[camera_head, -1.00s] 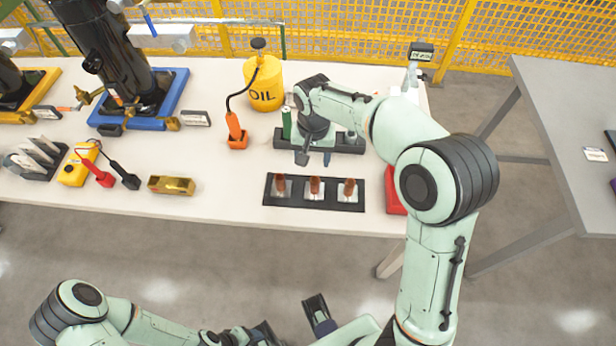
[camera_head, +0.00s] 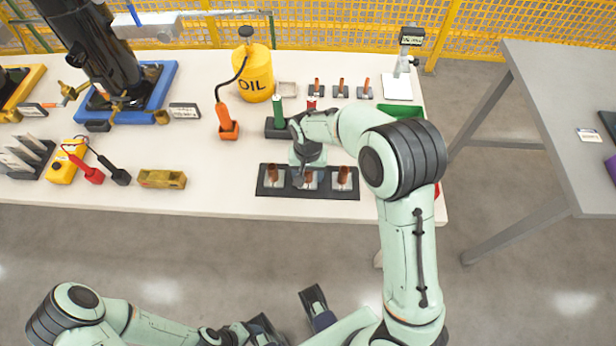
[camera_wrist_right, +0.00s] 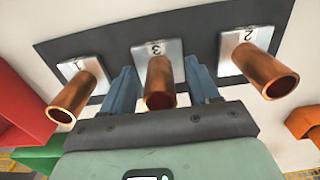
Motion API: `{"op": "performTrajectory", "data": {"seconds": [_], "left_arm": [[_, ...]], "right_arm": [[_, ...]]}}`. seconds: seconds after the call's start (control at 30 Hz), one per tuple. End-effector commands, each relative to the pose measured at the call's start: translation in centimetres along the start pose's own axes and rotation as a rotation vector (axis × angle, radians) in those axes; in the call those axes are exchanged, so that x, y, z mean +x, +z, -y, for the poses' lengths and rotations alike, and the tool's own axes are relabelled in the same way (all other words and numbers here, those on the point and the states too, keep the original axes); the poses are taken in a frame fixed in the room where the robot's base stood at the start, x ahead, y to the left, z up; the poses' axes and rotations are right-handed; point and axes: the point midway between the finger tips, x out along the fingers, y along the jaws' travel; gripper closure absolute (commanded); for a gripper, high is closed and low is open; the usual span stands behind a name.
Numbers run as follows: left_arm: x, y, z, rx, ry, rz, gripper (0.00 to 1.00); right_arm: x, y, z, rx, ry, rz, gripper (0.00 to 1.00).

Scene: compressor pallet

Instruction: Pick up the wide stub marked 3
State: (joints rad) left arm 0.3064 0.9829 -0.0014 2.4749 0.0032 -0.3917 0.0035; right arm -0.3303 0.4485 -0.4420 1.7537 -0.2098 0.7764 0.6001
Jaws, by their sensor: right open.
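The wide copper stub marked 3 (camera_wrist_right: 160,80) stands on a white plate in the middle of a black strip (camera_wrist_right: 105,45) in the right wrist view. In the head view it is the middle stub (camera_head: 308,176), partly hidden by my right gripper (camera_head: 304,180). My right gripper (camera_wrist_right: 158,68) is open, with one blue finger on each side of stub 3. Small gaps seem to remain between fingers and stub. My left gripper is low in the head view near the bottom edge; its jaws are not clear.
Stub 1 (camera_wrist_right: 72,100) and stub 2 (camera_wrist_right: 265,70) flank it closely on the same strip. Three thinner stubs (camera_head: 341,88) stand farther back. A yellow oil can (camera_head: 257,75), a brass block (camera_head: 162,179) and a green bin (camera_head: 400,111) are also on the table.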

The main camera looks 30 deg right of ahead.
Motion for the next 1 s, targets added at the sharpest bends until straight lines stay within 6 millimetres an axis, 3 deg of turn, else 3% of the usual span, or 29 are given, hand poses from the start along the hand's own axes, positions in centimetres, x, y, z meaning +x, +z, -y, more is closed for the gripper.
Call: {"op": "performTrajectory", "data": {"seconds": [0.17,0.23,0.37,0.77,1.0], "left_arm": [[0.0,0.0,0.0,0.0,0.0,-0.001,0.36],[0.0,0.0,0.0,0.0,0.0,-0.001,0.36],[0.0,0.0,0.0,0.0,0.0,-0.001,0.36],[-0.1,0.0,0.0,0.0,0.0,0.0,0.36],[-0.5,0.2,-0.1,0.0,-0.001,0.005,0.36]], "right_arm": [[0.0,0.0,0.0,0.0,0.0,0.0,0.4],[0.0,0.0,0.0,0.0,0.0,0.0,0.56],[0.0,0.0,0.0,0.0,0.0,0.0,0.98],[-0.4,-0.1,0.0,0.0,-0.001,-0.002,1.0],[-3.4,-0.1,0.1,-0.001,-0.004,-0.004,1.0]]}}
